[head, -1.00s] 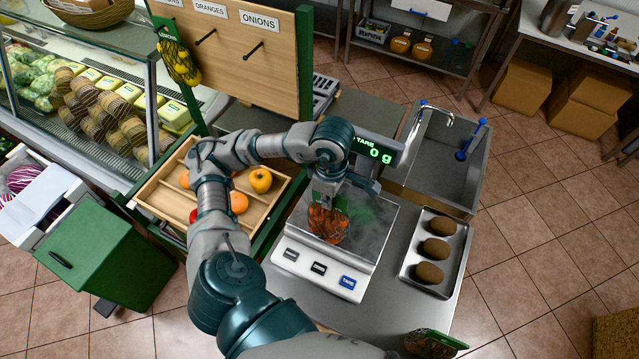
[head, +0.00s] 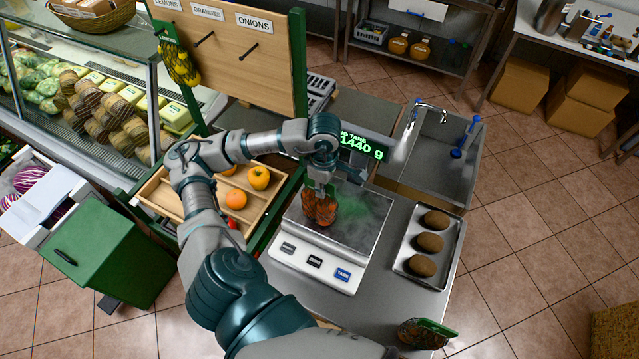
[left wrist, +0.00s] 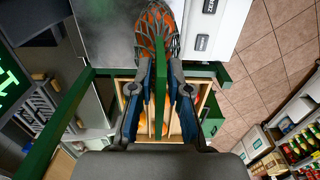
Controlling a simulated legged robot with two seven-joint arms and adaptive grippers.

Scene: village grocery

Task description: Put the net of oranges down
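The net of oranges (head: 320,208) stands upright on the steel plate of the scale (head: 346,228), and the scale's display (head: 362,146) reads 1440 g. My left gripper (head: 324,188) is above it, pointing down, with its fingers at the net's green top. In the left wrist view the fingers (left wrist: 161,64) lie close on either side of the green strip (left wrist: 160,95), and the net (left wrist: 153,30) shows beyond the fingertips. The exact finger contact is hard to see. My right gripper is not in view.
A steel tray (head: 408,265) with three brown potato-like items is right of the scale. Another netted pack with a green top (head: 424,334) lies at the counter's front. A wooden crate (head: 272,222) with loose fruit is to the left. A sink (head: 442,160) is behind.

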